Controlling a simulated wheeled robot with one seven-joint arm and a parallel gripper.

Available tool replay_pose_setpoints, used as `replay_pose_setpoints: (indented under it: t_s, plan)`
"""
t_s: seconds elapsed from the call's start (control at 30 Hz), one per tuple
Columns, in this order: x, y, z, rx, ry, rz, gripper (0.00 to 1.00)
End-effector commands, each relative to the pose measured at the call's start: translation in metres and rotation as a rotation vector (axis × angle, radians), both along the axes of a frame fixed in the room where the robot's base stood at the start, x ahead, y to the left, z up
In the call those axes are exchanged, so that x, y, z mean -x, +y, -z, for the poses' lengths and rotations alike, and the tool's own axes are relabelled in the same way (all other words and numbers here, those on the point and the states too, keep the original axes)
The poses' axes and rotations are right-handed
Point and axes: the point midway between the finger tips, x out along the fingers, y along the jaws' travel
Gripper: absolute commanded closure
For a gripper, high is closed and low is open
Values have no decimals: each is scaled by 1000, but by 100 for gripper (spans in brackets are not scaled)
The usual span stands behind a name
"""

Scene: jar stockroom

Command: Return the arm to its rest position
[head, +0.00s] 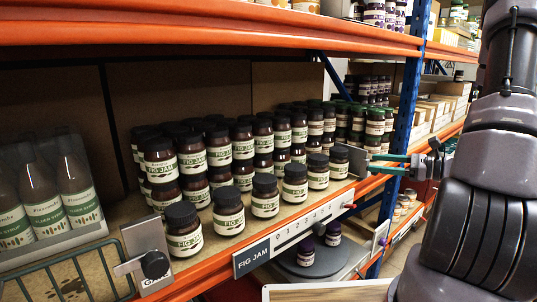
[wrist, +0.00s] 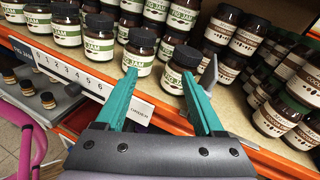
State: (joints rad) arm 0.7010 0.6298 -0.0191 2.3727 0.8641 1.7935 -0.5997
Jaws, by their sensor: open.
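My gripper shows in the wrist view (wrist: 170,90) with two green fingers spread apart and nothing between them. Its tips are close to the front row of fig jam jars. A fig jam jar (wrist: 139,52) with a black lid stands just beyond the gap between the fingers, and another fig jam jar (wrist: 180,70) is partly behind the right finger. In the head view my dark grey arm fills the right side, and part of my gripper (head: 385,163) shows at the right end of the fig jam row. Whether a finger touches a jar cannot be told.
The orange shelf edge (head: 215,268) carries a numbered fig jam strip (head: 300,220). Bottles (head: 75,190) stand at the left. More jars (wrist: 285,110) stand at the right in the wrist view. A blue upright (head: 402,120) is near my arm. A grey round surface with jars (head: 320,262) lies below.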

Motion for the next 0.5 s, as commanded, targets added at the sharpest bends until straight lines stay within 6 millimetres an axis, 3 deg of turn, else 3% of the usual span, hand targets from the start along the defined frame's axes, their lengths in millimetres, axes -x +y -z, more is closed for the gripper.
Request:
replay_pose_setpoints:
  t_s: [0.03, 0.2, 0.33, 0.5]
  plan:
    - [6, 19, -18, 70, -26, -88, 30]
    - [38, 67, -53, 306, -88, -345, 30]
    - [66, 92, -73, 505, -148, -511, 30]
    - [98, 108, -96, 785, -249, -678, 30]
